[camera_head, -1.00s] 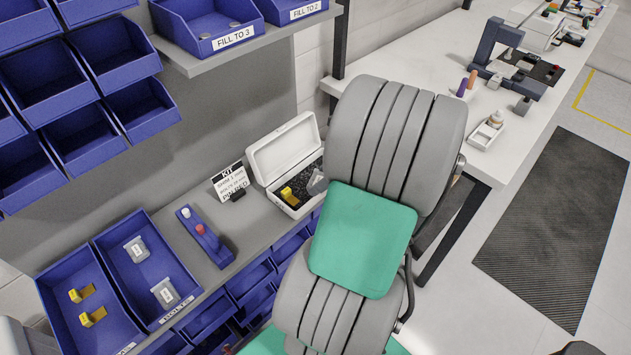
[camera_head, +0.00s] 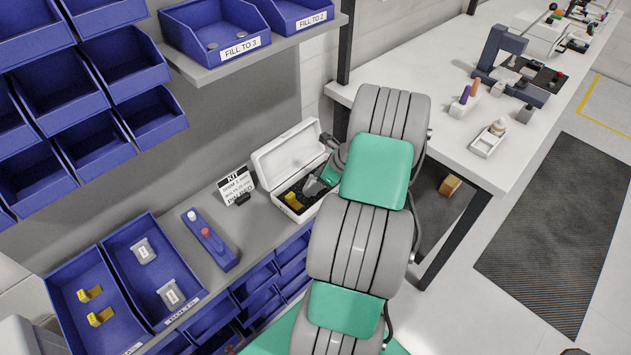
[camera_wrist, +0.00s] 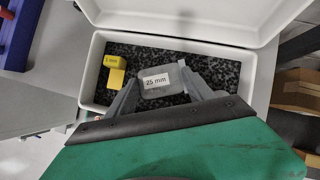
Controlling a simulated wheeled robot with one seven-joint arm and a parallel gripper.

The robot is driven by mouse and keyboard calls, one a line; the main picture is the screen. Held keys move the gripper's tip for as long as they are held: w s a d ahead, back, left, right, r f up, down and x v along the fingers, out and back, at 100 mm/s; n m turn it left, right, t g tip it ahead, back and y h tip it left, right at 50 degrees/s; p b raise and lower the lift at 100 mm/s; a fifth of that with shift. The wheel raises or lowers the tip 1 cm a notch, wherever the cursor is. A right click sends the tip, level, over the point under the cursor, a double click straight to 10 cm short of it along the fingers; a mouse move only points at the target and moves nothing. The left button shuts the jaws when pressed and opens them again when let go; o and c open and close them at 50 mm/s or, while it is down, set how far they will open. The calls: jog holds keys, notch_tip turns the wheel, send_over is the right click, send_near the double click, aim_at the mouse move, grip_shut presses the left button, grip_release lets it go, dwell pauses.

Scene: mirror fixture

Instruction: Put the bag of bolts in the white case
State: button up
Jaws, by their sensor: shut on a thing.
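The white case (camera_head: 283,160) stands open on the grey bench, its lid raised at the back; it also shows in the wrist view (camera_wrist: 88,72). Dark speckled foam lines it. A yellow part (camera_wrist: 115,72) lies at its left end. My gripper (camera_wrist: 158,88) is over the case, shut on a grey bag of bolts (camera_wrist: 156,76) labelled "25 mm". The bag is between the fingers, within the case's outline; I cannot tell whether it touches the foam. In the head view, my gripper (camera_head: 318,186) points down into the case and the bag is mostly hidden.
A blue bin (camera_head: 118,243) at lower left holds two more grey bags, beside a bin with yellow parts (camera_head: 97,318). A KIT card (camera_head: 235,185) and a blue holder (camera_head: 211,240) stand left of the case. A shelf with blue bins (camera_head: 215,35) hangs above.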

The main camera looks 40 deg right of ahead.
jog(key=shift+f, duration=0.15)
jog(key=o, duration=1.4)
jog(key=shift+r, duration=0.25)
jog(key=b+v, duration=0.1)
jog(key=v, duration=1.1)
jog(key=w+a+r+n+g+h, duration=0.1)
jog(key=w+a+r+n, duration=0.15)
jog(key=a+n, duration=0.4)
jog(key=w+a+r+n+g, duration=0.1)
jog(key=a+r+n, duration=0.2)
jog(key=a+n, duration=0.35)
jog(key=w+a+r+n+h, duration=0.1)
jog(key=a+r+n, duration=0.25)
jog(key=a, duration=0.55)
jog(key=s+a+n, duration=0.2)
jog(key=a+n, duration=0.2)
jog(key=s+a+r+n, duration=0.1)
jog(key=s+a+n, duration=0.2)
jog(key=a+n, duration=0.1)
jog(key=s+a+r+n, duration=0.1)
jog(key=s+a+n, duration=0.2)
jog(key=n, duration=0.3)
jog(key=shift+s+a+r+n+h, duration=0.1)
jog(key=shift+a+n+h, duration=0.1)
jog(key=shift+a, duration=0.15)
jog(key=shift+s+a+r+n+h, duration=0.1)
jog(key=shift+a+h, duration=0.1)
jog(key=shift+a, duration=0.2)
